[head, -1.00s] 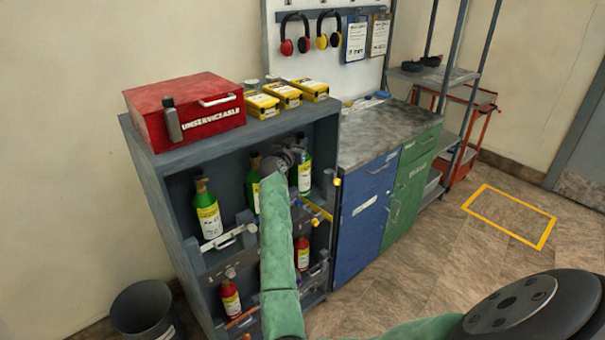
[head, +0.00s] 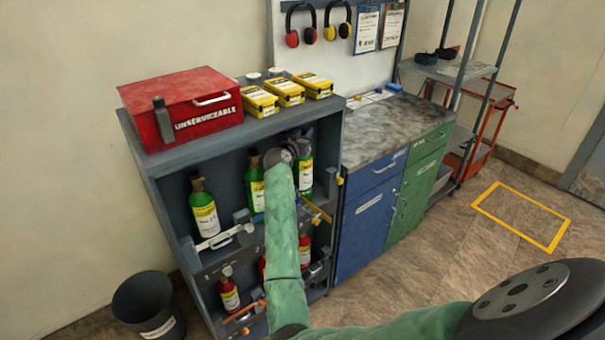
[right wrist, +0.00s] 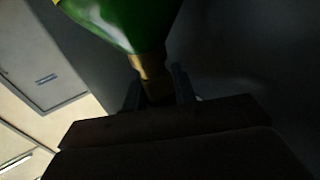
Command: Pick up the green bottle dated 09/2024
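Three green bottles with yellow-and-white labels stand on the upper shelf of the grey cabinet: a left one (head: 204,212), a middle one (head: 256,188) and a right one (head: 306,174). Their dates are too small to read. My right gripper (head: 298,148) is at the top of the right bottle, partly hidden by my own forearm. In the right wrist view, a green bottle (right wrist: 125,18) has its brass neck between my fingers (right wrist: 158,88), which lie close on both sides and look shut on it. The left gripper is not in view.
The grey cabinet (head: 165,165) has side walls and front bars near the bottles. Red bottles (head: 229,294) stand on the lower shelf. A red box (head: 185,100) and yellow cases (head: 285,91) sit on top. A bin (head: 147,305) stands left; a workbench (head: 385,125) adjoins right.

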